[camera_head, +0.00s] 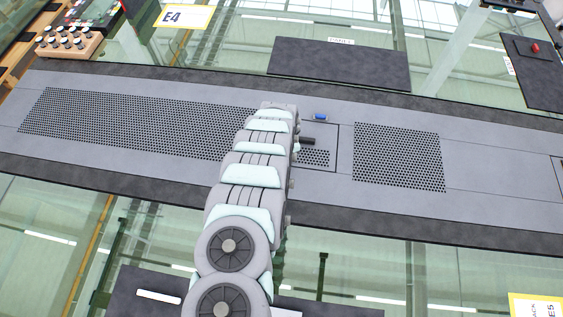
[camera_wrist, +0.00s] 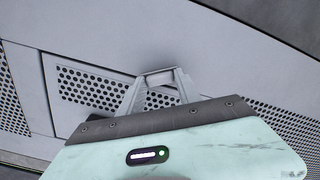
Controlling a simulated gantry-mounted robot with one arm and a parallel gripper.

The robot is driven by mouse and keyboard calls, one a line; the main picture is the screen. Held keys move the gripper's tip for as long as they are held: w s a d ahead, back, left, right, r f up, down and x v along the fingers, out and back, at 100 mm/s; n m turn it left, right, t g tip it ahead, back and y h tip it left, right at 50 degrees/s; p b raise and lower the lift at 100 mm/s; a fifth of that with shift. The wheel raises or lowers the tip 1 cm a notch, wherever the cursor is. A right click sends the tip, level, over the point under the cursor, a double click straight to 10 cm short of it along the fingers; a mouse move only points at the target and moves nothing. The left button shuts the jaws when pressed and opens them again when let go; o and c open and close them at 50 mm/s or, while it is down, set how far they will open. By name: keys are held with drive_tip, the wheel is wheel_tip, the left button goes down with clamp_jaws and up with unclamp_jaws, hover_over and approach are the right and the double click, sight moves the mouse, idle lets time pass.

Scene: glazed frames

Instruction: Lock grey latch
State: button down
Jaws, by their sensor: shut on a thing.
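The grey latch (camera_wrist: 160,71) shows in the wrist view as a small grey piece between my fingertips, against the grey panel. Its exact turn is hard to make out, since it is much the same colour as the panel and fingers. My gripper (camera_wrist: 159,76) is shut on it, close to the panel surface. A small hatch with a perforated patch (camera_head: 315,157) lies flush in the panel, just right of my arm. It also shows behind the fingers in the wrist view (camera_wrist: 88,85).
A dark plate (camera_head: 340,66) and a knobbed block (camera_head: 70,42) stand farther back. The panel's right part is clear.

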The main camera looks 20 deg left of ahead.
drive_tip(key=n+b, duration=0.1)
drive_tip(key=n, duration=0.2)
drive_tip(key=shift+d+f+n, duration=0.1)
drive_tip(key=shift+d+n, duration=0.05)
drive_tip(key=shift+n, duration=0.15)
drive_tip(key=n+b, duration=0.1)
drive_tip(key=n, duration=0.1)
drive_tip(key=shift+w+n, duration=0.1)
drive_tip(key=shift+n, duration=0.3)
drive_tip(key=n+b, duration=0.1)
drive_tip(key=n, duration=0.4)
drive_tip(key=shift+b, duration=0.4)
drive_tip(key=shift+n, duration=0.4)
drive_tip(key=c, duration=0.8)
unclamp_jaws()
drive_tip(key=shift+c, duration=0.2)
drive_tip(key=shift+r, duration=0.25)
wheel_tip(320, 180, up, 11)
drive_tip(key=shift+f+b, duration=0.2)
drive_tip(key=shift+b, duration=0.15)
